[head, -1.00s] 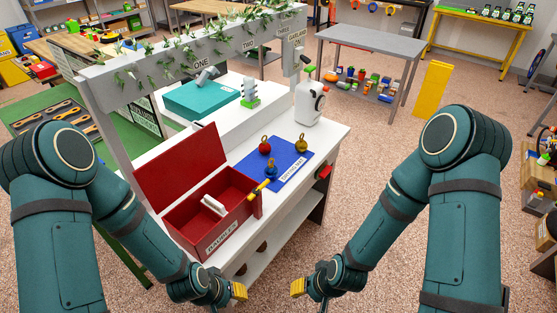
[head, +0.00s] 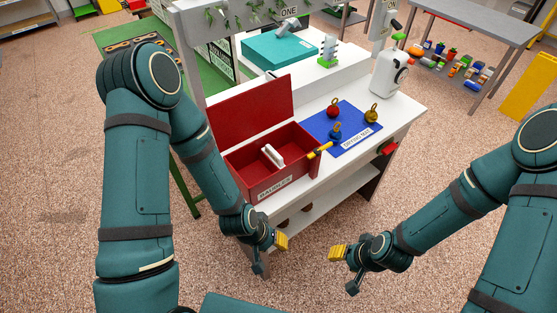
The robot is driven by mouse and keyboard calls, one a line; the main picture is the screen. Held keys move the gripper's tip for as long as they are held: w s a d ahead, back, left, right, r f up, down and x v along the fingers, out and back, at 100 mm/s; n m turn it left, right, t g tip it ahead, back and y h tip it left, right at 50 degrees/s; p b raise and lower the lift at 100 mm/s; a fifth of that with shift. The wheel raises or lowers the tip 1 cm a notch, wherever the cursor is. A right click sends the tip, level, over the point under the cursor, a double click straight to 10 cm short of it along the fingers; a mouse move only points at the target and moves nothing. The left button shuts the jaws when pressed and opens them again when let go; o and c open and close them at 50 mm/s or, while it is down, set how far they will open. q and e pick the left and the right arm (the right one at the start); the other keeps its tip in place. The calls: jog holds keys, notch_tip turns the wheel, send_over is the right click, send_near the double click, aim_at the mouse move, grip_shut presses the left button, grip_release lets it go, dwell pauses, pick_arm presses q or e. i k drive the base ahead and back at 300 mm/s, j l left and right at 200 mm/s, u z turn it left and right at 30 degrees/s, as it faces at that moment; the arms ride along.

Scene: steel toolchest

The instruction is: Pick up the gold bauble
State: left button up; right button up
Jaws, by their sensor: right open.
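The gold bauble (head: 371,114) stands upright on the right part of the blue mat (head: 316,121), on the white workbench. A red bauble (head: 333,109) and a blue bauble (head: 335,132) stand to its left on the same mat. My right gripper (head: 345,269) is open and empty, in front of and below the bench top, well short of the gold bauble. My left gripper (head: 270,254) also has its fingers apart and is empty, in front of the bench. Nothing hides the gold bauble.
An open red box (head: 299,177) labelled baubles stands left of the mat, with a yellow-handled tool (head: 319,151) at its right edge. A white canister (head: 389,72) stands behind the gold bauble. A teal case (head: 278,49) is on the raised shelf.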

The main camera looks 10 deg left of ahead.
aim_at(371, 117)
jog(key=u, duration=0.65)
jog(key=l+u, duration=0.95)
jog(key=k+l+u, duration=0.2)
jog(key=l, duration=0.2)
jog(key=k+l+u, duration=0.2)
jog(key=l, duration=0.15)
jog(key=k+l, duration=0.1)
jog(key=l, duration=0.5)
jog(key=k+l+u, duration=0.1)
jog(key=l, duration=0.25)
jog(key=k, duration=0.05)
